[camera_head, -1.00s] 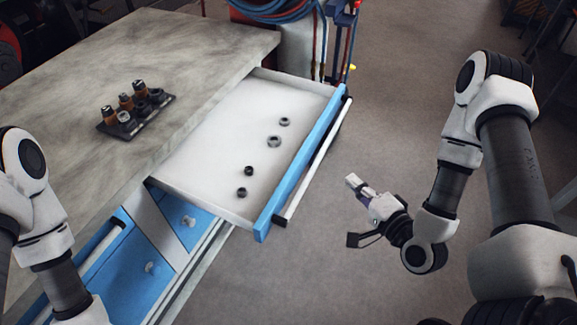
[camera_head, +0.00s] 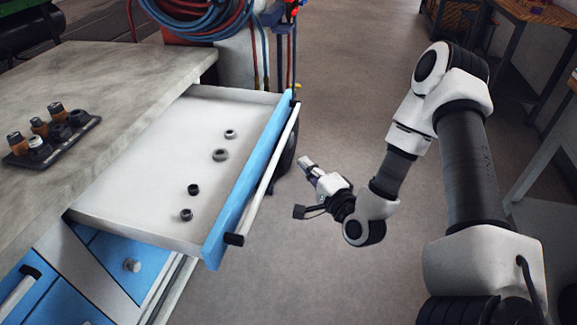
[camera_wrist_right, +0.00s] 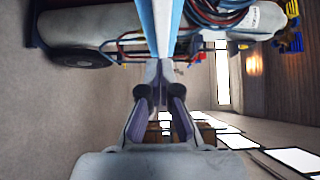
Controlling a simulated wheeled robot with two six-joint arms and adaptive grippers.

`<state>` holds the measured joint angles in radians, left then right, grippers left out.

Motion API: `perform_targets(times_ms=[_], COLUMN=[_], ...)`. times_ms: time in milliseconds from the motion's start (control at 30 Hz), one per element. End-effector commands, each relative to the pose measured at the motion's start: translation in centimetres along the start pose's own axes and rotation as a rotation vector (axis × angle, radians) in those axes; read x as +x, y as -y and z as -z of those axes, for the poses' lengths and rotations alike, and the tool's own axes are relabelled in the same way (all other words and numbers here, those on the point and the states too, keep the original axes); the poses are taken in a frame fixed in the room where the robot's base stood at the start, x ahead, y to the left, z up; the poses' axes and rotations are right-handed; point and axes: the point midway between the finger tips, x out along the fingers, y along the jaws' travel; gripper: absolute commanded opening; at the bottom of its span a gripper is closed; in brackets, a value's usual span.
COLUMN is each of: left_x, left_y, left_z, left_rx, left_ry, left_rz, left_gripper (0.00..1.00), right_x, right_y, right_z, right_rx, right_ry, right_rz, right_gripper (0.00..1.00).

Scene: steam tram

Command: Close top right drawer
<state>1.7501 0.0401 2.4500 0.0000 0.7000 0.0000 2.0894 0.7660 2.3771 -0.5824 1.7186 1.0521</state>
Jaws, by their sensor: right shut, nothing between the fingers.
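The top right drawer (camera_head: 150,165) is pulled far out of the grey workbench (camera_head: 100,90). It has a white inside, a blue front (camera_head: 250,175) and a white bar handle (camera_head: 268,178) with black ends. Several small dark rings (camera_head: 220,155) lie in it. My right gripper (camera_head: 307,163) is shut and empty, to the right of the handle and apart from it in the head view. In the right wrist view, the gripper's fingers (camera_wrist_right: 160,85) point at the blue drawer edge (camera_wrist_right: 153,25). My left gripper is not in view.
A black holder with several orange-and-black parts (camera_head: 50,138) stands on the benchtop. Coiled red and blue hoses (camera_head: 195,15) hang on a cylinder behind the bench. Another table (camera_head: 535,12) stands at the upper right. The floor (camera_head: 350,90) right of the drawer is clear.

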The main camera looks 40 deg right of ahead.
Motion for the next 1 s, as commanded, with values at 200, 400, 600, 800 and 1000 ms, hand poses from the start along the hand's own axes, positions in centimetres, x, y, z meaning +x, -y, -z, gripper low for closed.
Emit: perform_targets(times_ms=[200,400,600,800,1000], left_x=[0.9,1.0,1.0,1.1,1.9], left_y=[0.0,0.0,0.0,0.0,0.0], left_z=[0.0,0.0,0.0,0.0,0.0], left_rx=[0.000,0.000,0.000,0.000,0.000], left_ry=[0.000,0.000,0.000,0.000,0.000], left_rz=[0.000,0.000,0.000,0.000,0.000], left_gripper=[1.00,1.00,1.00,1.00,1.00], right_x=[2.8,3.7,3.7,3.9,5.4], right_y=[-0.1,0.0,0.0,0.0,-0.1], right_z=[-2.0,-2.8,-2.8,-2.9,-3.5], right_rx=[-0.004,0.000,0.001,0.000,-0.002], right_ry=[0.004,0.000,-0.001,0.000,0.002], right_rz=[0.001,0.000,0.000,0.001,0.004], right_gripper=[0.00,0.00,0.00,0.00,0.00])
